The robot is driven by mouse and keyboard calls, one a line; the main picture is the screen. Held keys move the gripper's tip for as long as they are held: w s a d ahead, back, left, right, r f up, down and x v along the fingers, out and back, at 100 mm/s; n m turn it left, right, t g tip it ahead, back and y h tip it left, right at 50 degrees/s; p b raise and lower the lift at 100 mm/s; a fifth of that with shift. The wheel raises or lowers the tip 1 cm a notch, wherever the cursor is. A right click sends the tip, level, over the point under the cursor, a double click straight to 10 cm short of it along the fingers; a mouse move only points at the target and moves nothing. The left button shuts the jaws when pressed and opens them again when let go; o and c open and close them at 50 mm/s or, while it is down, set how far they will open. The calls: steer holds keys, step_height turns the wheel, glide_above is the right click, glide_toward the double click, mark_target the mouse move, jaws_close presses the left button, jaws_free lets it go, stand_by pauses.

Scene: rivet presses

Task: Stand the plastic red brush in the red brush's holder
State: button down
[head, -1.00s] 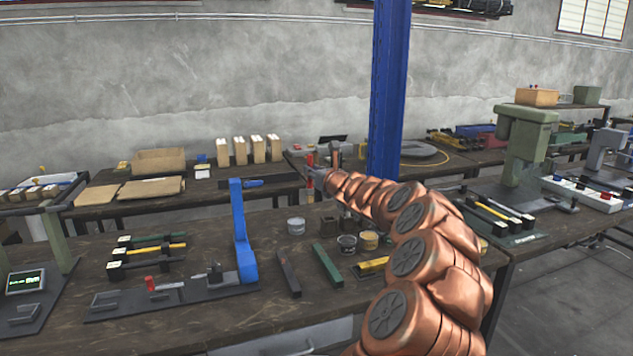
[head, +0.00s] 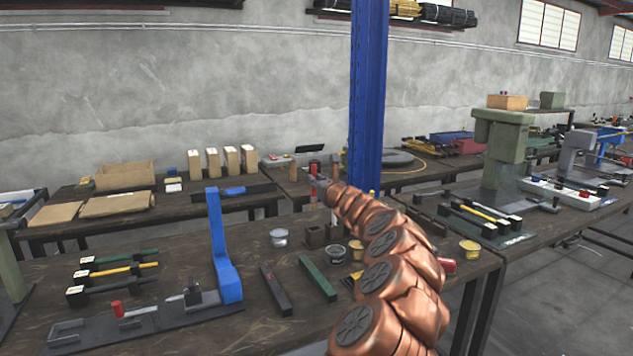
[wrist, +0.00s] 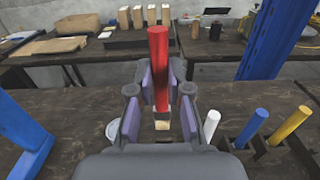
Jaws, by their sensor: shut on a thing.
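The red brush (wrist: 159,66) is upright in the wrist view, with a long red handle and a pale lower end. My gripper (wrist: 160,88) is shut on it, with a purple-padded finger on each side. The brush is held above the dark workbench. Dark holder blocks (wrist: 240,147) stand at the lower right of the wrist view, near white, blue and yellow handles. I cannot tell which block is the red brush's holder; my gripper and arm hide part of this area.
A blue press frame (head: 220,250) stands left of the blocks. A grey tin (head: 279,237) and a green bar (head: 318,278) are close by. A tall blue post (head: 368,90) rises behind. Bare bench lies between the blue frame and the tin.

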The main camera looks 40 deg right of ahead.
steer(key=shift+s+f+b, duration=0.1)
steer(key=shift+f+b, duration=2.45)
steer(key=shift+f, duration=1.7)
steer(key=shift+f+b, duration=0.95)
steer(key=shift+f, duration=0.8)
steer(key=c, duration=1)
jaws_free()
steer(key=shift+s, duration=0.15)
glide_toward(315, 204)
steer(key=shift+s+a+f, duration=0.3)
steer(key=shift+s+f, duration=0.5)
steer(key=shift+f, duration=0.05)
steer(key=shift+s+a+f, duration=0.3)
steer(key=shift+s+f, duration=0.55)
